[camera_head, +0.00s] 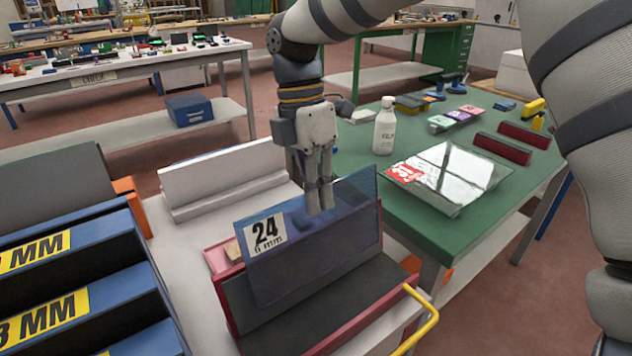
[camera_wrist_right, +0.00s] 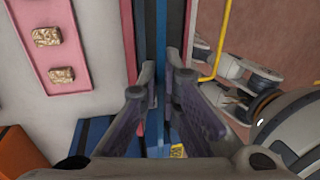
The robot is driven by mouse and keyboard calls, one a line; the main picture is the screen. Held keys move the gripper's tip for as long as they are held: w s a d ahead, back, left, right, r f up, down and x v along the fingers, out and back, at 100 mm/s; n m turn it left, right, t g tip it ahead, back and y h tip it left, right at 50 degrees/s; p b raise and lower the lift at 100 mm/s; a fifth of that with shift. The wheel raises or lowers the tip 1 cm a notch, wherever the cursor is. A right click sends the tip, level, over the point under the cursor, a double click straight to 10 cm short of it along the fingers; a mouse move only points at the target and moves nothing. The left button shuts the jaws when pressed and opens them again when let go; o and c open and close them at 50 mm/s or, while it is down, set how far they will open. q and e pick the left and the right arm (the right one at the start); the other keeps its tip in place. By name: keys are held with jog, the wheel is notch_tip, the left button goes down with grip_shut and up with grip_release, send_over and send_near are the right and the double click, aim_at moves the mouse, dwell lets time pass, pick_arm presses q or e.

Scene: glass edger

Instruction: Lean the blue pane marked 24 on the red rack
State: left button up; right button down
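The blue pane marked 24 (camera_head: 350,241) is translucent, with a white label at its upper left. It stands steeply within the red rack (camera_head: 221,311), its lower edge down by the dark grey padding. I cannot tell whether its full weight rests there. My right gripper (camera_head: 320,211) points down at the pane's top edge. In the right wrist view, the fingers (camera_wrist_right: 160,75) are close together on either side of the pane's blue edge (camera_wrist_right: 160,45) and appear to hold it. My left gripper is not in view.
A yellow handle (camera_head: 423,318) stands at the rack's right. Blue slotted racks (camera_head: 75,270) are at left, with a white rack (camera_head: 222,178) behind. The green table (camera_head: 352,158) holds a white bottle (camera_head: 385,127), a clear pane with a red label (camera_head: 447,178) and dark red blocks (camera_head: 503,148).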

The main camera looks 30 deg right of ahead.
aim_at(316, 225)
jog(key=shift+w+x, duration=0.2)
jog(key=shift+x, duration=0.75)
jog(key=shift+w+x, duration=0.25)
jog(key=shift+x, duration=0.75)
jog(key=shift+w+x, duration=0.2)
jog(key=shift+x, duration=0.75)
jog(key=shift+f, duration=0.25)
jog(key=c, duration=1.7)
grip_release()
jog(key=v, duration=1.2)
